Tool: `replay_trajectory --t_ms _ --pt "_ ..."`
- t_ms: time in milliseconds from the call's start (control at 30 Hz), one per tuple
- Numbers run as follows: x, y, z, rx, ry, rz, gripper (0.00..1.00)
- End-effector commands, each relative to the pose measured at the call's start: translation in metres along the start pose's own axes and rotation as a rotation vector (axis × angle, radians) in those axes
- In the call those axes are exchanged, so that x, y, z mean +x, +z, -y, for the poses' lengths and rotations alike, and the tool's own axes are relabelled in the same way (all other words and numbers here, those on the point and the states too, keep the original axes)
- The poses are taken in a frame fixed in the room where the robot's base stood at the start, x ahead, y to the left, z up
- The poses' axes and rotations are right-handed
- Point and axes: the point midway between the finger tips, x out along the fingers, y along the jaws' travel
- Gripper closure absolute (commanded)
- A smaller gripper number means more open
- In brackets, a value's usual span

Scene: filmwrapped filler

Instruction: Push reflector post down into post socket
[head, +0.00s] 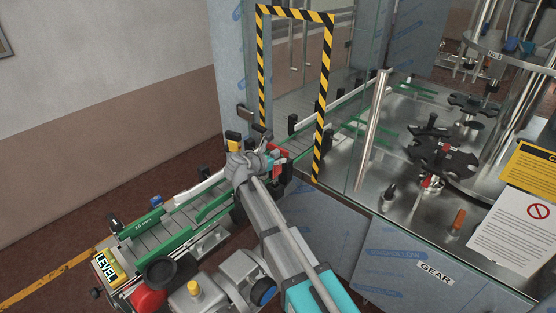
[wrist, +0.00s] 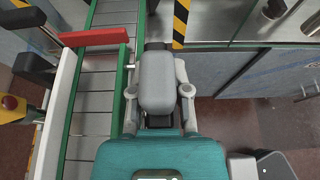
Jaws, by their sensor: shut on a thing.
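My gripper (wrist: 158,92) is beside the green-edged conveyor, with its finger links on either side of a grey rounded block (wrist: 157,78). A dark part (wrist: 157,46) shows just beyond the block. I take the held thing to be the reflector post, but its outline is mostly hidden and I cannot tell its full shape. In the head view my gripper (head: 262,157) is at the conveyor's near side, by the striped frame, and covers what it holds. I cannot make out the post socket in either view, nor whether the post is in it.
The conveyor (wrist: 92,105) runs along the left, with a red bar (wrist: 95,38) across its rail. The black-and-yellow frame (head: 323,95) stands close ahead. A glass-walled machine with a steel deck (head: 395,195) is at the right. A yellow-topped button (head: 194,288) is nearer.

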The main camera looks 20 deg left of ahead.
Motion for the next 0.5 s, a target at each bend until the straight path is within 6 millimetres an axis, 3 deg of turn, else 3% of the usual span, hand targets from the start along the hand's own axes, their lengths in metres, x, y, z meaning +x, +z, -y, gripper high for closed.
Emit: replay_trajectory --t_ms 67,100,267,500 --pt "0.0 -0.0016 0.0004 0.001 -0.001 -0.005 1.0" --pt "0.0 -0.0016 0.0004 0.001 -0.001 -0.005 0.69" --pt "0.0 -0.0013 0.0003 0.001 -0.001 -0.004 0.39" --pt "0.0 -0.0009 0.0001 0.001 0.0 -0.003 0.36"
